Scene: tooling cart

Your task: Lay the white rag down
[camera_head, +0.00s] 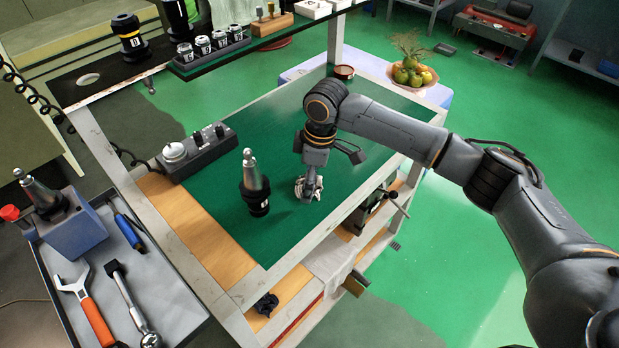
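My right gripper (309,186) reaches in from the right and points down over the green top of the cart (225,200). Its fingers are close together, with a small, crumpled white rag (301,188) bunched around the tips. They look shut on the rag. The rag is at or just above the green mat; I cannot tell if it touches. The gripper hides part of it. My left gripper is not in view.
A tool holder (255,185) stands upright left of the gripper. A grey control box (195,150) sits at the mat's left edge. A round tin (344,72) stands at the far corner. A grey tray (125,270) with a wrench (85,305) is lower left.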

